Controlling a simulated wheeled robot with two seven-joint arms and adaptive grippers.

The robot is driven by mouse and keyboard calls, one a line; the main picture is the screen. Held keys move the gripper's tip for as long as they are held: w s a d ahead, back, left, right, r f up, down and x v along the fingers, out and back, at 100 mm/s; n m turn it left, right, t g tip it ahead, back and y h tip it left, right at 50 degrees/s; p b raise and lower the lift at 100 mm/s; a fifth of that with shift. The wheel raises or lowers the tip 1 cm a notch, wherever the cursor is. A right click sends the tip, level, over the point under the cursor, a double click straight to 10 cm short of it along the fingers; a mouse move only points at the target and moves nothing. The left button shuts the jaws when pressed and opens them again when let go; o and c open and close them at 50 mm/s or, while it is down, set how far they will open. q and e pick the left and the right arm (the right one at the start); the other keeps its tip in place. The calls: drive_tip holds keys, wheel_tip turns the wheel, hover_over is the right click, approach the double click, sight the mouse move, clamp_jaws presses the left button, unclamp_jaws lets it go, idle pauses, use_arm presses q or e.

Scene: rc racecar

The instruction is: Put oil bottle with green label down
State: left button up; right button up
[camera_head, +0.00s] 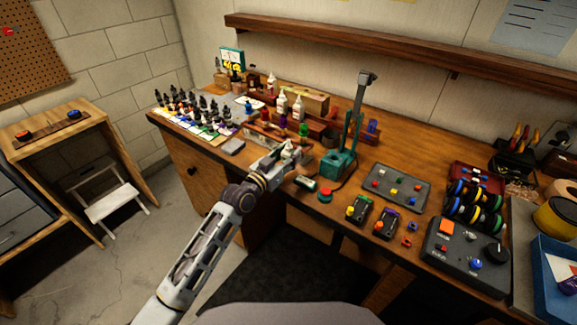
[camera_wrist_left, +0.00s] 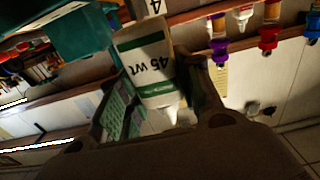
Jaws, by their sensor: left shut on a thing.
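My left gripper (camera_head: 296,168) reaches over the front part of the workbench, left of the teal stand. It is shut on a small white oil bottle (camera_head: 287,150). In the left wrist view the oil bottle (camera_wrist_left: 147,65) sits between the two fingers of the left gripper (camera_wrist_left: 165,105). Its white label has green bands and reads "45 wt". I cannot tell whether the bottle's base touches anything. My right gripper is not in view.
A wooden rack (camera_head: 263,134) with white bottles and coloured pieces stands just behind the gripper. The teal stand (camera_head: 337,163) is close on the right. Several dark dropper bottles (camera_head: 190,103) stand at the left. A grey tray (camera_head: 396,185) lies farther right.

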use_arm(q)
drive_tip(key=shift+f, duration=0.35)
wheel_tip(320, 180, down, 2)
drive_tip(key=shift+f, duration=1.1)
drive_tip(key=o, duration=1)
drive_tip(key=shift+o, duration=0.2)
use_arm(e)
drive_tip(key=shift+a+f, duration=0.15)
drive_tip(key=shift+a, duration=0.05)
